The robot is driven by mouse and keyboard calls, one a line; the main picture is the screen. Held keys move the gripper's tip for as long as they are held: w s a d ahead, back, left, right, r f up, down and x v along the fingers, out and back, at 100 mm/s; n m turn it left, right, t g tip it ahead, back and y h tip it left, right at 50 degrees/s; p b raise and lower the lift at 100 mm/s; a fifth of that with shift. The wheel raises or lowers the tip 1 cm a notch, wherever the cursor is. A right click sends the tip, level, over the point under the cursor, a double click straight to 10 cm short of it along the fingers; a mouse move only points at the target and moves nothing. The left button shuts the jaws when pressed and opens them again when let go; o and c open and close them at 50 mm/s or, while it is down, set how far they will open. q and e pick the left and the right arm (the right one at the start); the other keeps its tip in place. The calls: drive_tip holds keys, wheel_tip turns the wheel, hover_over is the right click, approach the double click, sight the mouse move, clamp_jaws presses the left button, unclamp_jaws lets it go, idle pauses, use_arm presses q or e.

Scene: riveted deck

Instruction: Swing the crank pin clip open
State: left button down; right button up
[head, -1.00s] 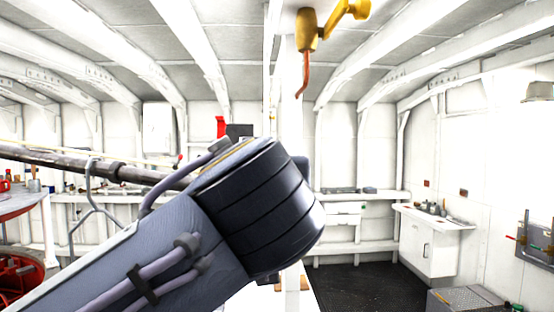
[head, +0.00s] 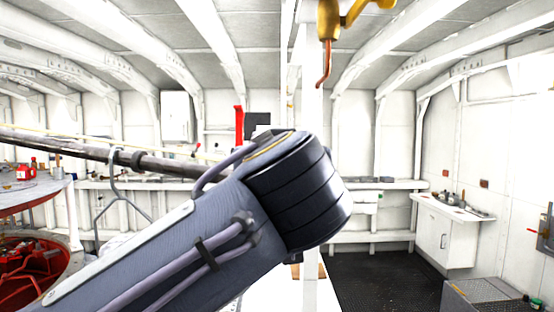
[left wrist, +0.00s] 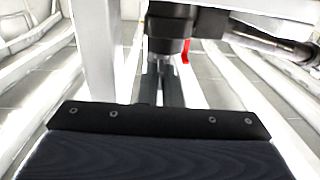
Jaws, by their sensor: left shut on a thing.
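My left arm fills the middle of the head view and hides whatever lies behind its black end joint. My left gripper (left wrist: 165,88) shows in the left wrist view, its two dark fingers close together beyond the wide dark palm. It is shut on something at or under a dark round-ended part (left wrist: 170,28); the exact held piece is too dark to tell. A red curved piece (left wrist: 185,50) is just right of the fingertips. I cannot make out the crank pin clip for certain. My right gripper is in neither view.
A long dark rod (head: 75,147) runs in from the left behind my arm. A yellow fitting with a copper-coloured hook (head: 323,68) hangs near a white post. A red upright piece (head: 239,120) stands beyond my arm. Dark floor matting (head: 385,285) lies clear at right.

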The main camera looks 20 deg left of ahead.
use_arm(q)
drive_tip(key=shift+w+d+f+n+g+y, duration=0.1)
drive_tip(key=shift+d+n+g+y, duration=0.15)
drive_tip(key=shift+n+y, duration=0.35)
drive_tip(key=shift+n+g+y, duration=0.65)
drive_tip(key=shift+n+y, duration=0.05)
drive_tip(key=shift+y, duration=0.5)
drive_tip(key=c, duration=1.6)
unclamp_jaws()
